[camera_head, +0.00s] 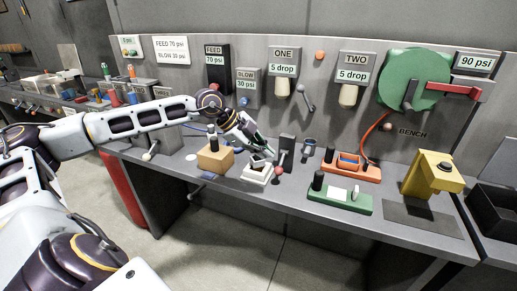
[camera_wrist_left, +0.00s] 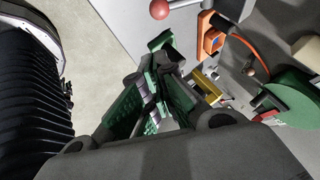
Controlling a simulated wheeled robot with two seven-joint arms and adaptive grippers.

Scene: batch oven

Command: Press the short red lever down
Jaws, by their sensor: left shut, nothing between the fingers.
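The short lever with a red ball knob (camera_head: 278,170) stands on the bench beside a white block-shaped fixture, in front of a dark upright block (camera_head: 287,143). Its red knob (camera_wrist_left: 159,9) also shows at the top edge of the left wrist view. My left gripper (camera_head: 268,156) reaches in from the left and is shut and empty, just left of and slightly above the knob. In the left wrist view its green-padded fingers (camera_wrist_left: 161,43) are together, with the knob a little beyond the tips. I cannot tell whether they touch. My right gripper is not in view.
A tan box (camera_head: 214,160) stands left of the gripper. The white fixture (camera_head: 256,176) is below it. An orange tray (camera_head: 352,174) and a green base (camera_head: 339,204) with a black handle stand to the right, then a yellow press (camera_head: 431,174). Wall dispensers hang behind.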

